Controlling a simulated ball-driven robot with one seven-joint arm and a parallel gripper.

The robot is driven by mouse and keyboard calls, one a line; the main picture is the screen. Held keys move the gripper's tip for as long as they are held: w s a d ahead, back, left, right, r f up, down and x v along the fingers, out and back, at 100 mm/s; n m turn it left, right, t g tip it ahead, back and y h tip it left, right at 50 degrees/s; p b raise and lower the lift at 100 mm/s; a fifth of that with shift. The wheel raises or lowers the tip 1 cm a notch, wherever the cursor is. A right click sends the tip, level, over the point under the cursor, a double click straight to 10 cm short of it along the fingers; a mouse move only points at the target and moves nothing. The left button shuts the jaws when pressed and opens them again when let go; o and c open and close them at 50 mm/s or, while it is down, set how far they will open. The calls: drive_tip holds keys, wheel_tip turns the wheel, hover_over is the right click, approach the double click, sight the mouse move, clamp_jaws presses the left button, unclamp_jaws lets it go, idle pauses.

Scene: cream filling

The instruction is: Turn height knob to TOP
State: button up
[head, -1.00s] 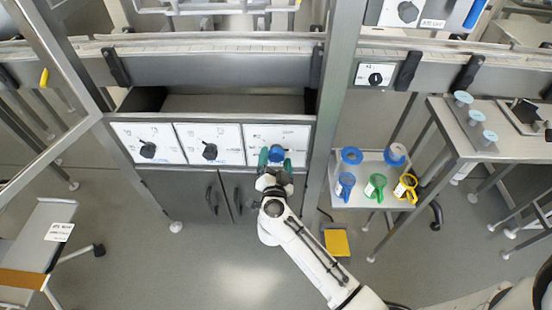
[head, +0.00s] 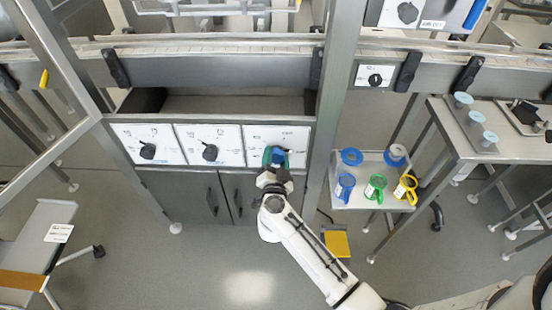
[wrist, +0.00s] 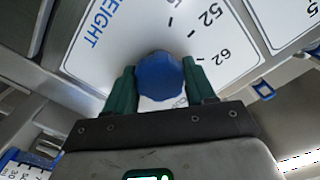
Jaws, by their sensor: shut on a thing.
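The blue height knob (wrist: 160,78) sits on a white dial panel (wrist: 225,40) with black numbers and the blue lettering "EIGHT" at the upper left. In the head view the knob (head: 279,153) is on the right-hand of three white panels below the grey conveyor. My gripper (head: 276,159) is shut on the knob, with a green finger on each side. In the wrist view my gripper (wrist: 159,68) grips it from below. The knob's pointer and part of the lower dial are hidden by the knob and gripper.
Two more panels with black knobs (head: 148,151) (head: 210,152) stand to the left. A frame post (head: 334,130) rises close to the right of my gripper. A cart (head: 350,198) with coloured jugs stands right of it.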

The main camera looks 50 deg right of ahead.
drive_tip(key=shift+p, duration=0.7)
drive_tip(key=shift+m, duration=0.3)
drive_tip(key=o, duration=1)
drive_tip(key=shift+a, duration=0.1)
drive_tip(key=v, duration=1)
drive_tip(key=shift+s+a+p, duration=0.25)
drive_tip(key=shift+p, duration=0.1)
